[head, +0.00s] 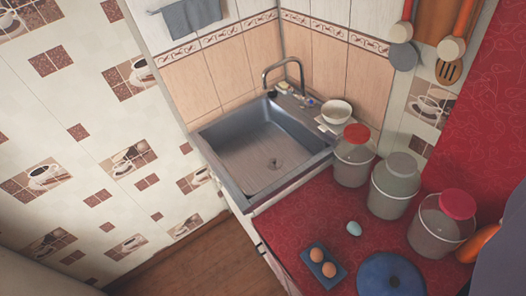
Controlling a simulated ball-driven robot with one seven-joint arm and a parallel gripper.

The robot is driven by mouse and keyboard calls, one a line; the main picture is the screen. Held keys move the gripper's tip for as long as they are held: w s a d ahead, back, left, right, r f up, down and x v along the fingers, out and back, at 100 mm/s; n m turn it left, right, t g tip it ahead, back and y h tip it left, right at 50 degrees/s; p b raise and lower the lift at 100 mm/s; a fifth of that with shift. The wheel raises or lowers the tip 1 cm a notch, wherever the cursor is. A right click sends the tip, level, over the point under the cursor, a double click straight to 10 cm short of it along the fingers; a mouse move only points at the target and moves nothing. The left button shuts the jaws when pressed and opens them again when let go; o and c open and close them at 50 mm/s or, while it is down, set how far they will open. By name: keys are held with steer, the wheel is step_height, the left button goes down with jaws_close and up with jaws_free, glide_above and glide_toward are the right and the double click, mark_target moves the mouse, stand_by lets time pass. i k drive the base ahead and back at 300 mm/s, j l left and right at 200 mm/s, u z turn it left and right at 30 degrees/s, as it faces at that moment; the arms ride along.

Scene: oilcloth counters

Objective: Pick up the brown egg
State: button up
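Two brown eggs lie side by side in a small dark blue tray (309,268) on the red counter. One brown egg (316,255) is toward the back left of the tray, and the other brown egg (329,270) is toward the front right. A pale blue-green egg (354,228) lies loose on the counter behind and to the right of the tray. My gripper does not show clearly in this view, and nothing touches the eggs.
A blue round lid or plate (391,276) lies right of the tray. Lidded canisters (353,158), (395,188), (440,224) line the back. A metal sink (262,158) and a white bowl (336,111) are farther back. An orange object (477,243) and a dark shape fill the right edge.

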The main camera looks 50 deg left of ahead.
mark_target(317, 254)
steer(key=k+u, duration=0.6)
steer(key=i+z, duration=0.1)
steer(key=z, duration=1.15)
steer(key=u, duration=1.25)
steer(key=i+j, duration=0.35)
steer(key=i, duration=0.15)
steer(key=i+j, duration=0.3)
steer(key=i, duration=0.2)
steer(key=i+j, duration=0.35)
steer(key=i, duration=0.15)
